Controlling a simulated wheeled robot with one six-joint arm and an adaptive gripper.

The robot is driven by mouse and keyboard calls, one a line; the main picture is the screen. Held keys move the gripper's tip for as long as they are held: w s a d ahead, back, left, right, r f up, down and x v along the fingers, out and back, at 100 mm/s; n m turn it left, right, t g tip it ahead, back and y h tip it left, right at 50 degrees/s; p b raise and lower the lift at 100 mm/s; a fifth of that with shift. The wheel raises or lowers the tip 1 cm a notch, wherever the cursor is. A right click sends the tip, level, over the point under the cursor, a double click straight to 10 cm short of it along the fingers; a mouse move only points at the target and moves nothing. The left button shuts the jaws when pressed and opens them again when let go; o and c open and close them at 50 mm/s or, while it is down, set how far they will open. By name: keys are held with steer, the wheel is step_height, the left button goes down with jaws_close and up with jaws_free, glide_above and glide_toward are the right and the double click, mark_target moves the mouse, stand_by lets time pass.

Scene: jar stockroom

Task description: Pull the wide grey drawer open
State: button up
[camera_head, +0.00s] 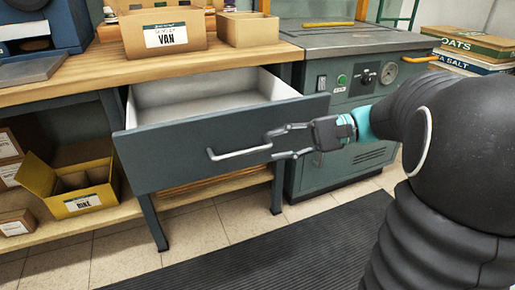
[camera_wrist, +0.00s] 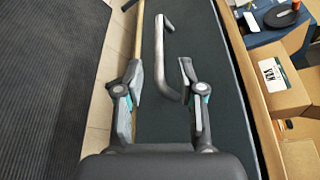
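The wide grey drawer (camera_head: 175,162) stands pulled out from under the wooden worktop, its pale, empty inside showing. Its dark grey front carries a pale bar handle (camera_head: 235,152). In the wrist view the drawer front (camera_wrist: 210,60) runs up the picture, with the handle (camera_wrist: 160,45) in front of it. My gripper (camera_head: 270,146) is at the right end of the handle. Its fingers (camera_wrist: 161,72) are apart, one on each side of the bar. I see gaps between the bar and both fingers in the wrist view.
A yellow box (camera_head: 75,203) sits on the lower shelf. A green machine (camera_head: 350,95) stands right of the drawer. A dark ribbed mat (camera_head: 270,255) covers the floor in front.

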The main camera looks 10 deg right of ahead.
steer(key=shift+v, duration=1.9)
steer(key=s+d+f+h+p, duration=0.25)
steer(key=s+f+h, duration=0.45)
steer(key=f+h, duration=0.5)
steer(key=s+a+r+n+t+h+p, duration=0.3)
steer(key=s+a+r+n+t+p, duration=0.1)
steer(key=s+r+n, duration=0.3)
step_height(320, 180, up, 2)
steer(key=shift+s+a+r+n+h+p, duration=0.1)
steer(key=shift+s+a+n+h+p, duration=0.2)
steer(key=shift+s+a+p, duration=0.3)
steer(key=shift+w, duration=0.1)
